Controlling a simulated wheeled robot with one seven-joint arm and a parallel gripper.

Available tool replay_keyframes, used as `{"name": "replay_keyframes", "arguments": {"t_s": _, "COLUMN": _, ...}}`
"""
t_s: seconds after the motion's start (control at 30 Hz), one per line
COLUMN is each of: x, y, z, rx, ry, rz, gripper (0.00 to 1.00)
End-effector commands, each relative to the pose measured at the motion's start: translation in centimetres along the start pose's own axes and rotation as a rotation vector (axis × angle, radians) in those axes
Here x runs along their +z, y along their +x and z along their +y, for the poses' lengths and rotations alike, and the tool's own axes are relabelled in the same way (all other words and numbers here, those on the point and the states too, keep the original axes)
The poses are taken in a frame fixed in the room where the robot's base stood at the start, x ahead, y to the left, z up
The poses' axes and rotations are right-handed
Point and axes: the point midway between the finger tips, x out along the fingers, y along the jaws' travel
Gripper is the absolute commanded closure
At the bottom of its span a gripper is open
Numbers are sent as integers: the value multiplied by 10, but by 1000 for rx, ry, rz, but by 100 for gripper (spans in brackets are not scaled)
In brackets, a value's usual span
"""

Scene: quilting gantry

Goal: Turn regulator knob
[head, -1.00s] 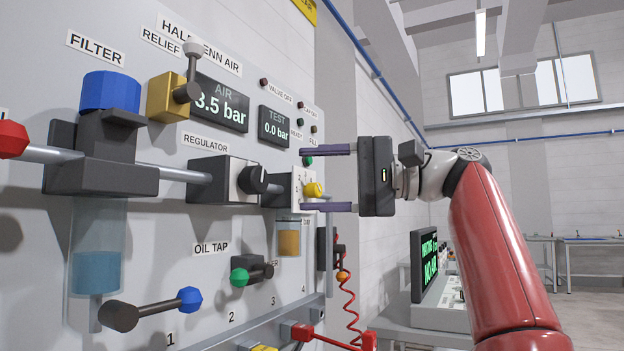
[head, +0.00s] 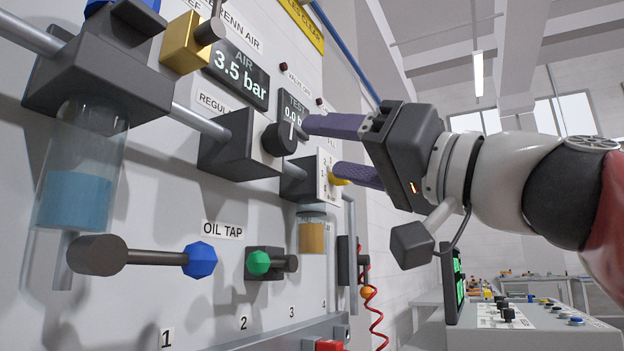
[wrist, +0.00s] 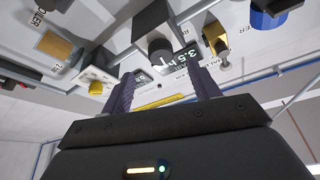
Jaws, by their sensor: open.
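The regulator knob (head: 279,138) is a short black cylinder with a pale pointer mark, on the front of the dark regulator block (head: 228,146) on the panel. My gripper (head: 322,150) is open and empty, to the right of the knob. Its upper purple finger appears close to the knob, and its lower finger is beside the yellow knob (head: 338,180); contact cannot be told. In the wrist view the regulator knob (wrist: 160,50) shows beyond and between the spread fingertips (wrist: 165,72). The AIR display (head: 238,75) reads 3.5 bar.
A filter with a blue-filled bowl (head: 78,200) hangs at left. A blue-ended lever (head: 198,259) and the green oil tap (head: 260,262) stick out below. A yellow relief valve (head: 186,45) is above. A red coiled hose (head: 376,312) hangs at lower right.

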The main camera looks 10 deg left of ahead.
Motion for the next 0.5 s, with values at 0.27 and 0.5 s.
{"name": "replay_keyframes", "arguments": {"t_s": 0.27, "x": -3, "y": 38, "z": -1, "rx": -1, "ry": -5, "rz": -1, "gripper": 39}}
{"name": "replay_keyframes", "arguments": {"t_s": 0.5, "x": -2, "y": 70, "z": 0, "rx": 1, "ry": -5, "rz": -1, "gripper": 39}}
